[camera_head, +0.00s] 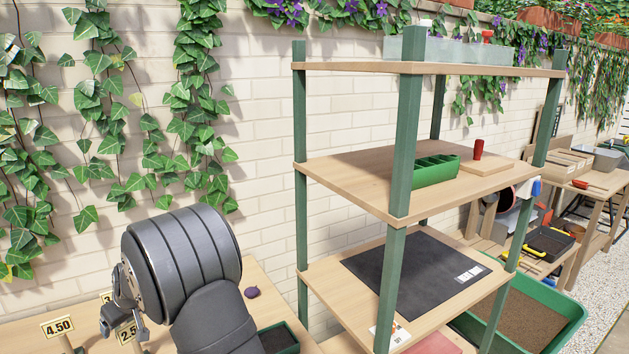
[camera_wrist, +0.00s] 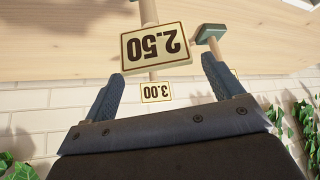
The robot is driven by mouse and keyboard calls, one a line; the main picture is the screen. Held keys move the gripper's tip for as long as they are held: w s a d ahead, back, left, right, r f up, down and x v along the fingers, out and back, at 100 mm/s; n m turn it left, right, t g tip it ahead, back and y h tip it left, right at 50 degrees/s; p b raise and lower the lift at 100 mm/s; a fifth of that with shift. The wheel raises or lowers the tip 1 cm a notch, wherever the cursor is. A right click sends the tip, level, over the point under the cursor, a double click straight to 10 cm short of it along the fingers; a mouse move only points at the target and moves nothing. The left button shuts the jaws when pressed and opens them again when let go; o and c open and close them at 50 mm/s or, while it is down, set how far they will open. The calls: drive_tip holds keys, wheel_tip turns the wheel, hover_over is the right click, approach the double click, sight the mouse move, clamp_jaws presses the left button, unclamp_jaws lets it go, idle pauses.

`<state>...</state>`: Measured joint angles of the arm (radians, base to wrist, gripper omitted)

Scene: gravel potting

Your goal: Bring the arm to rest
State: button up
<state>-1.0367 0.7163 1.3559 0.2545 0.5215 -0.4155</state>
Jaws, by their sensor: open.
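My gripper (camera_head: 122,322) is at the lower left of the head view, in front of the wooden table by the wall. Its jaws point down and away. In the wrist view, my gripper (camera_wrist: 163,70) shows two dark blue fingers spread apart, with nothing gripped between them. A "2.50" price sign (camera_wrist: 155,47) on a wooden stake appears beyond and between the fingers, upside down in this view. In the head view, part of a "2.5" sign (camera_head: 127,333) shows just behind my gripper.
A "4.50" sign (camera_head: 58,326) stands left of my gripper. A "3.00" sign (camera_wrist: 156,92) shows farther off. A dark purple object (camera_head: 252,292) and a dark green tray (camera_head: 278,339) lie on the table. The green-posted shelf (camera_head: 350,185) stands right of my arm.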

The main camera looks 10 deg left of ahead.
drive_tip(key=w+d+r, duration=0.6)
drive_tip(key=d+r, duration=0.1)
drive_tip(key=d, duration=0.4)
drive_tip(key=w+a+m+t+h, duration=0.1)
drive_tip(key=w+a+m, duration=0.15)
drive_tip(key=w, duration=0.95)
drive_tip(key=w+a+m+t, duration=0.1)
drive_tip(key=w+a, duration=0.2)
drive_tip(key=w, duration=0.8)
drive_tip(key=shift+s+a+f, duration=0.3)
drive_tip(key=shift+a+f, duration=0.45)
drive_tip(key=shift+a, duration=0.2)
drive_tip(key=shift+s+a+f, duration=0.25)
drive_tip(key=shift+a+f, duration=0.5)
drive_tip(key=shift+a, duration=0.2)
